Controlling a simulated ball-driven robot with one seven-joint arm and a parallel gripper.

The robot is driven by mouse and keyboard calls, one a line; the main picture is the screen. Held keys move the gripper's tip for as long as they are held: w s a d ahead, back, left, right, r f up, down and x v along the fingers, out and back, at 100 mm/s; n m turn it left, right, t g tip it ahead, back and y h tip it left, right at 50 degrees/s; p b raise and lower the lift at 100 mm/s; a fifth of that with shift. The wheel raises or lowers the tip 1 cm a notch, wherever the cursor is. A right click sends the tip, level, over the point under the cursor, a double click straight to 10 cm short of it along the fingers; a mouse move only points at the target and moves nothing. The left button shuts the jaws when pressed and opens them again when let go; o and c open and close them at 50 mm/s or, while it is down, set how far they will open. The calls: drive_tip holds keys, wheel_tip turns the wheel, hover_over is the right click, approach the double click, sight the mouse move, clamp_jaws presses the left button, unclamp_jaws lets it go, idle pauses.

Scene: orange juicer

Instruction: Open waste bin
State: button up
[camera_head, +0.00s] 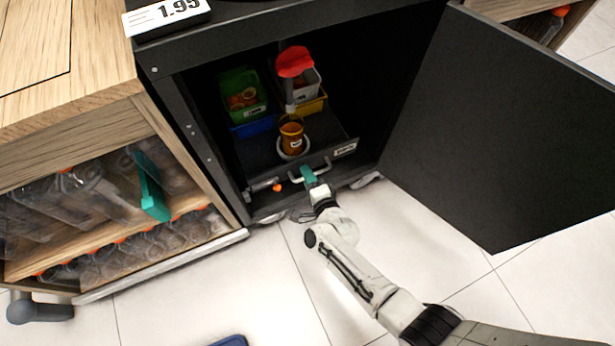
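A black cabinet (420,90) stands with its door (500,130) swung wide open to the right. Inside is a dark pull-out tray (262,157) with a pale bar handle (325,163) on its front. It bears a green bin (240,88) with orange contents, and a whitish bin (305,80) partly behind a red part. A small orange cup (291,138) stands in a round pale holder near the front. My gripper (307,174), with teal fingers, is at the handle. The fingers overlap it in the picture; whether they are closed around it is too small to tell.
A white price sign (165,14) sits on top. Tiled floor (240,285) is free in front, with a blue object (230,341) at the bottom edge.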

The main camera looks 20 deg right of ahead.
clamp_jaws()
idle(0.3)
idle(0.3)
